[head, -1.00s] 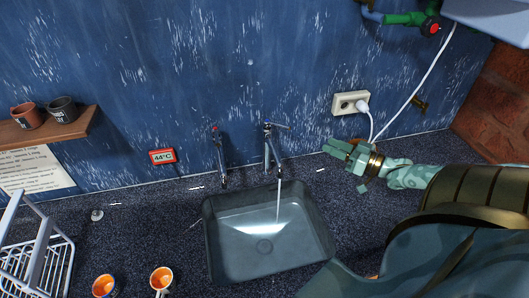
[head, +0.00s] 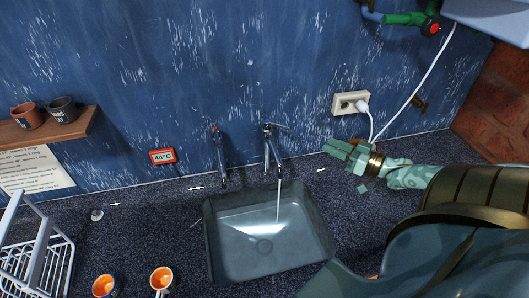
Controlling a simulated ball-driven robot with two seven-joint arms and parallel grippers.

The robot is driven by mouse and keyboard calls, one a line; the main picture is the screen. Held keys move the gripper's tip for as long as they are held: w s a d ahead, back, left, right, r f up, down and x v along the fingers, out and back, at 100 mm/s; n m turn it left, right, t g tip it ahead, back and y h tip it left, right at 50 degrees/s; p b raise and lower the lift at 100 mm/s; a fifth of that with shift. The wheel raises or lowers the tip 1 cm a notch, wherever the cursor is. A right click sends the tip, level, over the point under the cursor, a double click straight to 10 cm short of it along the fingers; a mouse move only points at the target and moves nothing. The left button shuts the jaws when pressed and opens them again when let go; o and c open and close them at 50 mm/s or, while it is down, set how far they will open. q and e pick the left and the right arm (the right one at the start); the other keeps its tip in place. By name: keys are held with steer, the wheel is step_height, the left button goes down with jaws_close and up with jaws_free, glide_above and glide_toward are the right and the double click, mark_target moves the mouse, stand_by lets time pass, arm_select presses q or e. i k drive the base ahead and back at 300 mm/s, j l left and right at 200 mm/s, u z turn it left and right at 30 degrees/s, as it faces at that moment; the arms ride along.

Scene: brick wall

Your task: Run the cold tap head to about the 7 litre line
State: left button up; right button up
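Two taps stand behind the sink. The left tap (head: 220,158) has a red mark on top, and no water shows from it. The right tap (head: 270,148) has its lever pointing right, and a thin stream of water (head: 279,205) falls from it into the grey sink (head: 222,262). Some water seems to lie in the basin; I cannot read any litre line. My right gripper (head: 337,148) is right of the right tap, apart from its lever, with its fingers pointing left and a small gap between them. My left gripper is out of view.
A red display (head: 162,156) on the wall reads 44°C. A white socket (head: 350,102) with a plugged cable is above my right gripper. Two orange-lined cups (head: 161,279) and a white dish rack (head: 58,262) stand at the left. A shelf (head: 50,133) holds two pots.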

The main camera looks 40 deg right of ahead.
mark_target(267, 122)
steer(key=k+l+u, duration=0.15)
steer(key=l, duration=0.25)
steer(key=k+l+u, duration=0.15)
steer(key=l, duration=0.2)
steer(key=k+l+u, duration=0.15)
steer(key=l, duration=0.25)
steer(key=i, duration=0.05)
